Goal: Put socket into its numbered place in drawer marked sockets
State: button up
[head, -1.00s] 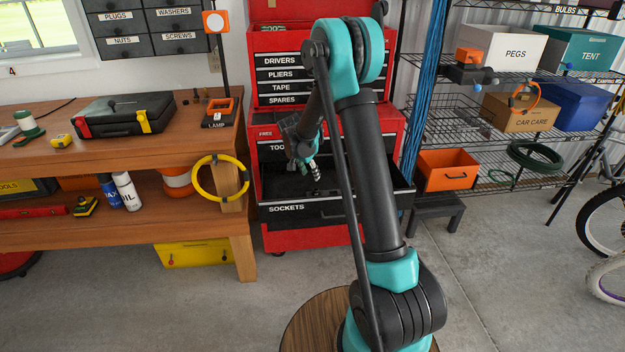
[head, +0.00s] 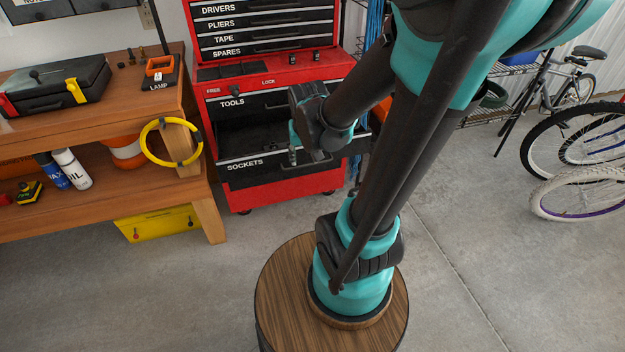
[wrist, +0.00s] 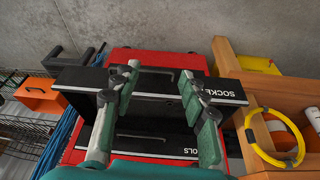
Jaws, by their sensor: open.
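The drawer marked SOCKETS (head: 252,164) stands pulled out of the red tool cabinet, with a dark interior. Its labelled front also shows in the wrist view (wrist: 222,92). My gripper (head: 302,155) is in front of the cabinet, over or near the right part of this drawer; the exact height is unclear. In the wrist view my gripper (wrist: 160,76) has its two fingers spread wide with nothing between them. I cannot identify the socket for certain. Two small dark pieces (head: 305,57) stand on the cabinet top. No numbered place is readable in the drawer.
The TOOLS drawer front (head: 270,103) is just above the open drawer. A wooden workbench (head: 150,112) stands left, with a yellow ring (head: 147,142) hanging at its end and several small dark pieces (head: 132,58) on top. Bicycles (head: 572,150) stand right.

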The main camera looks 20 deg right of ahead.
jog(key=s+f+n, duration=0.1)
jog(key=s+f, duration=0.1)
jog(key=s, duration=0.5)
jog(key=shift+s+n+y, duration=0.3)
jog(key=shift+s+n, duration=0.05)
jog(key=shift+n, duration=0.05)
jog(key=shift+f, duration=0.1)
